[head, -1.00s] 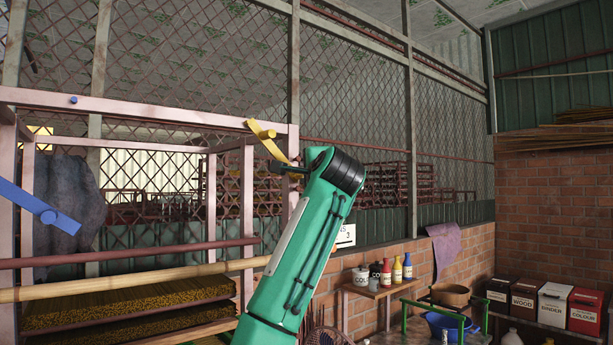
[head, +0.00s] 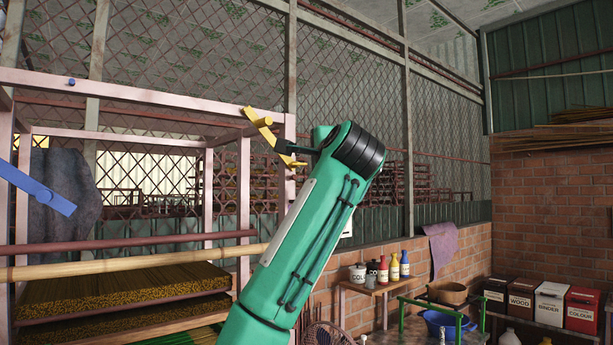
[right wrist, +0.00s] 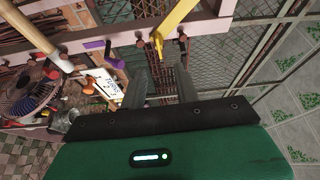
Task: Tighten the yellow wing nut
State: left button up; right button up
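The yellow wing nut (head: 262,127) is on the upper right corner of the pink frame, its long wing slanting down to the right. My right gripper (head: 290,155) is beside the wing's lower right end. In the right wrist view the yellow wing (right wrist: 176,22) comes down toward the space between the two grey fingers of my right gripper (right wrist: 162,66). The fingers stand apart with nothing held between them. I cannot tell whether a finger touches the wing. My left gripper is not in view.
The pink frame (head: 150,91) stands at the left, with a blue wing (head: 38,190) on its left side. Racks of incense sticks (head: 120,285) lie below it. A mesh wall (head: 350,100) is behind. Bottles (head: 394,266) and boxes (head: 550,302) stand at the right.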

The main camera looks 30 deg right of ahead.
jog(key=b+v, duration=0.2)
jog(key=v, duration=0.4)
jog(key=shift+s, duration=0.2)
jog(key=shift+f, duration=0.1)
